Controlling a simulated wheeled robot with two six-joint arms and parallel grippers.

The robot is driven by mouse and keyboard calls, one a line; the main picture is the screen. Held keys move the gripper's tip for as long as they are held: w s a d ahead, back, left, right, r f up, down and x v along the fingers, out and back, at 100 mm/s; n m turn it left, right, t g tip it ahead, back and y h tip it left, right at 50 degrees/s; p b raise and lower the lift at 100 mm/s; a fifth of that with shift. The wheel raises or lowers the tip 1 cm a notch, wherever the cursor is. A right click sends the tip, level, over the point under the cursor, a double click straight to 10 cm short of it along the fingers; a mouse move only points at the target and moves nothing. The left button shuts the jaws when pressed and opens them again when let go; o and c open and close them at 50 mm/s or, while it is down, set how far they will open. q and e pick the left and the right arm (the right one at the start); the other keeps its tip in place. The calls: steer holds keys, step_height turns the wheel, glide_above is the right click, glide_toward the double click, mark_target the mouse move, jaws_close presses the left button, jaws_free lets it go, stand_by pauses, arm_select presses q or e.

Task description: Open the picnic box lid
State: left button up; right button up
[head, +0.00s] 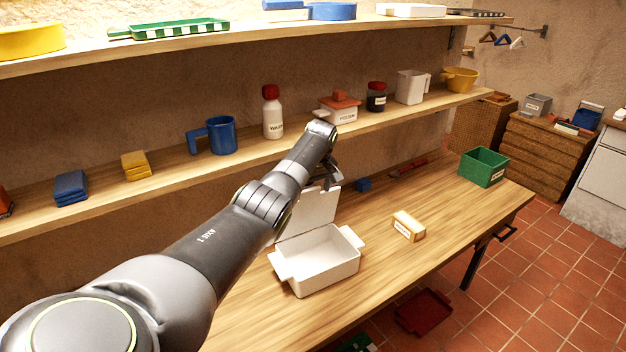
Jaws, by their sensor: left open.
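The white picnic box (330,262) sits on the wooden workbench, with a handle tab on each side. Its white lid (312,208) stands raised at the back of the box, roughly upright, so the empty-looking inside shows. My left gripper (330,184) is open at the upper edge of the lid, partly hidden by my own arm. I cannot tell whether it touches the lid. My left arm also covers the lid's left part. My right gripper is out of view.
A small labelled tan block (409,226) lies right of the box. A green bin (483,167) stands at the bench's far right. A blue block (363,185) lies behind. The shelf above holds a blue mug (222,135), a bottle (272,112) and jars. The front bench is clear.

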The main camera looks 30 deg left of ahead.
arm_select(q)
steer(key=shift+d+r, duration=0.15)
steer(key=shift+r, duration=0.5)
steer(key=v, duration=1.6)
steer(key=shift+c, duration=0.4)
